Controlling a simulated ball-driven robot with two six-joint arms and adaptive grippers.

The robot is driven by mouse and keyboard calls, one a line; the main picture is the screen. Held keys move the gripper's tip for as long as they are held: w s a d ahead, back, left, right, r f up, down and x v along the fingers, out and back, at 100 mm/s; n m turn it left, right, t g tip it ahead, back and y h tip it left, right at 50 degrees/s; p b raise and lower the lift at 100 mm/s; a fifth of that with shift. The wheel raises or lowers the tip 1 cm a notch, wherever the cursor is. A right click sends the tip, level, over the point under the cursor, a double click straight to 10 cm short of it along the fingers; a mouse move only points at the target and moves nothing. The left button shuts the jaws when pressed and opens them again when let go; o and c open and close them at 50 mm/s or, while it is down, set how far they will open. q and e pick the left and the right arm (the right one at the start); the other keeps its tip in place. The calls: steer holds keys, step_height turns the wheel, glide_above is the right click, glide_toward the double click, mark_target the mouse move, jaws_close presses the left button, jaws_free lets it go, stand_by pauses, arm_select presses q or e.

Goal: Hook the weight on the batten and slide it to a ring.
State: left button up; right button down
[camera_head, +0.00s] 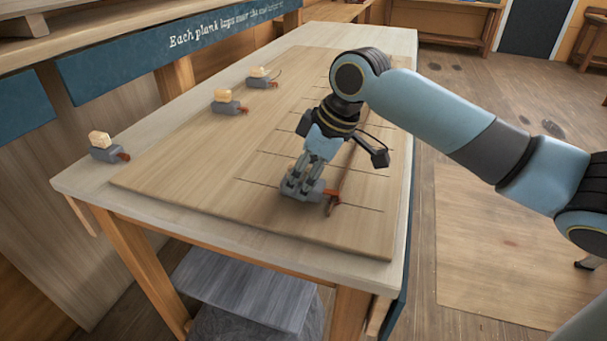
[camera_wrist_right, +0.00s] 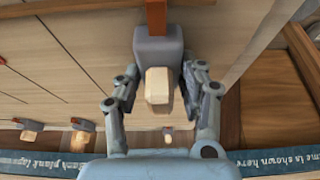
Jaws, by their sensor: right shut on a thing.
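My right gripper (camera_head: 305,184) is shut on a grey weight (camera_head: 316,194) low over the near part of the board; I cannot tell whether it touches the board. In the right wrist view, my right gripper (camera_wrist_right: 161,95) has a finger on each side of the weight (camera_wrist_right: 158,47) and its pale wooden block. A red-brown piece (camera_wrist_right: 156,16) extends from the weight's far end. The thin brown batten (camera_head: 345,177) runs along the board beside the weight. Whether the hook is over the batten cannot be told. No ring can be made out clearly. My left gripper is out of view.
The wooden board (camera_head: 190,170) with thin dark cross lines lies on a pale table (camera_head: 75,180). Three other weights with pale blocks stand along the left: near (camera_head: 106,153), middle (camera_head: 228,105) and far (camera_head: 260,80). The board's left half is clear.

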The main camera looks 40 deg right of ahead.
mark_target(325, 190)
steer(key=shift+p, duration=0.35)
stand_by(0.7)
steer(key=c, duration=0.7)
jaws_free()
steer(key=shift+f, duration=0.1)
steer(key=shift+v, duration=6)
